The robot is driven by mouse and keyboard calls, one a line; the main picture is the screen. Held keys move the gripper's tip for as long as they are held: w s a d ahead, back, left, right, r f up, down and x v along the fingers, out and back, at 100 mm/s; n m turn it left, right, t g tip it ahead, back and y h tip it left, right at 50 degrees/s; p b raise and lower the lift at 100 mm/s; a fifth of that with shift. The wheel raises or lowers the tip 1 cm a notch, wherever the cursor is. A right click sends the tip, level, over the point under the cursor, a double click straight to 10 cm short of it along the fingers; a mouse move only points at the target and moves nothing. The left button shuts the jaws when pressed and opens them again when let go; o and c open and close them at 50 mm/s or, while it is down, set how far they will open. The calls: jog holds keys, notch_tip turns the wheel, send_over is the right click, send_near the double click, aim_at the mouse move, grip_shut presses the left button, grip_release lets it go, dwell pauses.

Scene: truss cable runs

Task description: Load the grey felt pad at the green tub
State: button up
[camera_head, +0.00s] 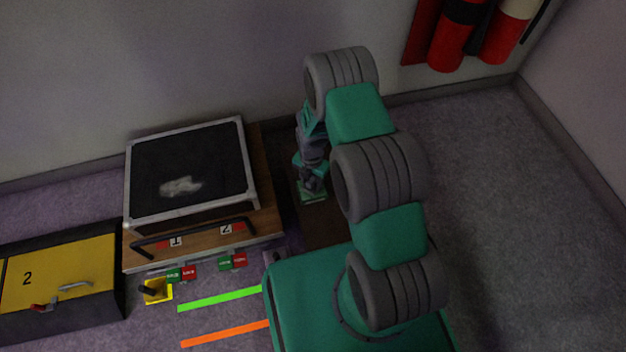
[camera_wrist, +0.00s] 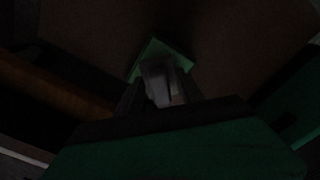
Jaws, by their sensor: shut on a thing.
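My gripper (camera_head: 311,184) points down over a dark brown surface (camera_head: 318,228) to the right of the wooden bench. In the dim wrist view my gripper (camera_wrist: 162,96) is shut on a small pale grey piece, which looks like the grey felt pad (camera_wrist: 158,70). A green square-edged thing (camera_head: 313,197) lies just below the fingertips and looks like the green tub. It also shows behind the grey piece in the wrist view (camera_wrist: 156,48). The gripper hides much of it, and I cannot tell whether the grey piece touches it.
A black-topped, metal-edged case (camera_head: 200,145) stands on the wooden bench (camera_head: 268,205), with a black handle bar in front. A yellow-lidded box (camera_head: 60,268) is at far left. Red cylinders (camera_head: 455,40) hang on the back wall. The carpet at right is clear.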

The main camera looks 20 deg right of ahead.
aim_at(312, 179)
jog(key=shift+f+b, duration=0.35)
jog(key=shift+f, duration=0.1)
dwell(1.1)
jog(key=shift+r+p, duration=2.55)
jog(key=shift+r, duration=1)
